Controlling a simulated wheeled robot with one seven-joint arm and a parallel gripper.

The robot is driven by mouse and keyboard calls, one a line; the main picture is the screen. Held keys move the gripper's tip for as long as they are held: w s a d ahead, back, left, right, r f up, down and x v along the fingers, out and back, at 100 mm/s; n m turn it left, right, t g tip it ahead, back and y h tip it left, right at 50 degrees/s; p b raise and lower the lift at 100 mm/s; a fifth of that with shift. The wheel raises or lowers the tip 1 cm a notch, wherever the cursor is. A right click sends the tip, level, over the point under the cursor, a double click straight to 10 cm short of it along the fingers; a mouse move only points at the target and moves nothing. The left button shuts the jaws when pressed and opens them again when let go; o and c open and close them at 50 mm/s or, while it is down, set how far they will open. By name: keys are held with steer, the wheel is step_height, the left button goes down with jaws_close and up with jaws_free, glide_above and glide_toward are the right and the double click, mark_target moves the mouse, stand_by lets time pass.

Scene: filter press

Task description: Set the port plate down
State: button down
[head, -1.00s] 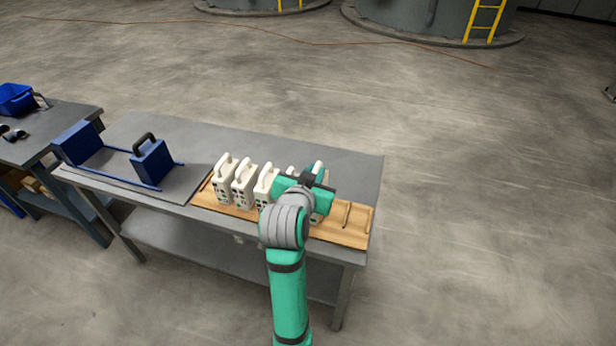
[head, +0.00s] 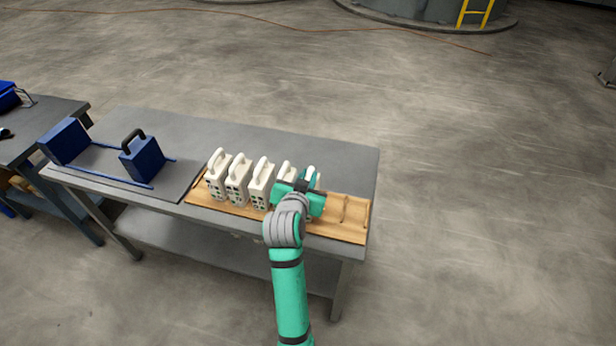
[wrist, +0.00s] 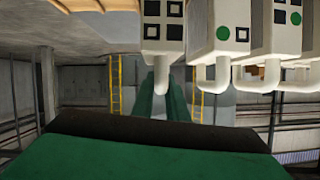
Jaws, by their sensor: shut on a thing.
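The port plate is a white block with a white loop handle and dark square marks on its face. In the wrist view the port plate (wrist: 163,32) hangs at the top middle, its handle toward the green fingers. My gripper (wrist: 160,84) is shut on that handle. In the head view my gripper (head: 308,187) is at the right end of a row of similar white plates. It hides most of the held plate; only a bit of white handle shows. The wooden rack (head: 338,229) lies under the row. Whether the held plate touches the rack is hidden.
Several white plates (head: 238,187) stand upright in the rack, left of my gripper, the nearest close beside it. Slots to the right are empty. A blue press frame (head: 142,158) stands on the table's left part. The table (head: 345,163) is bare behind the rack.

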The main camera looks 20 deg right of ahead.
steer(key=c, duration=1.7)
jaws_free()
steer(key=shift+f, duration=0.1)
steer(key=shift+c, duration=0.2)
